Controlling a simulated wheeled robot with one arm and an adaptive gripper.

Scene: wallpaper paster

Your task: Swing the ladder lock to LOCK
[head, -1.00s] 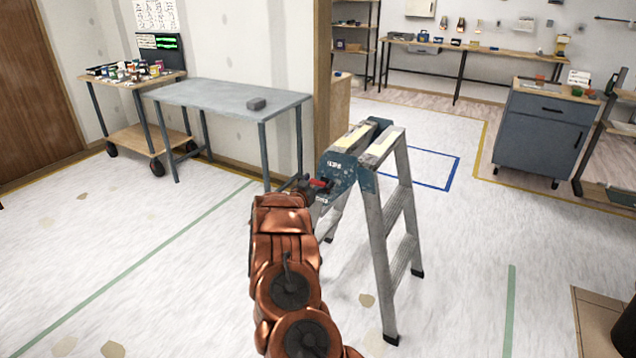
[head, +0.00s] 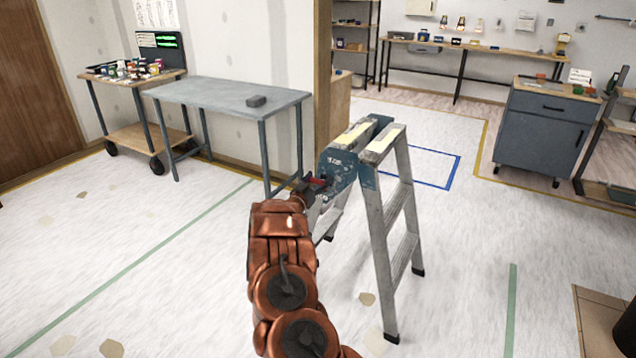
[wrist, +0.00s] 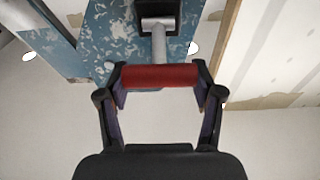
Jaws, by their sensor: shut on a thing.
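The stepladder (head: 388,195) stands open on the floor, with grey metal legs and a blue paint-spattered top bracket (head: 340,167). The ladder lock is a lever with a red grip (wrist: 160,76) on a grey metal stem, fixed to the blue bracket in the wrist view. My gripper (wrist: 160,92) is shut on the red grip, one finger at each end of it. In the head view my gripper (head: 312,188) is at the bracket's left side, and my arm partly hides the lock. I cannot read any LOCK marking.
A wheeled cart (head: 135,85) holds several paint pots. A grey cabinet (head: 541,130) stands at the right. The floor around the ladder is mostly clear.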

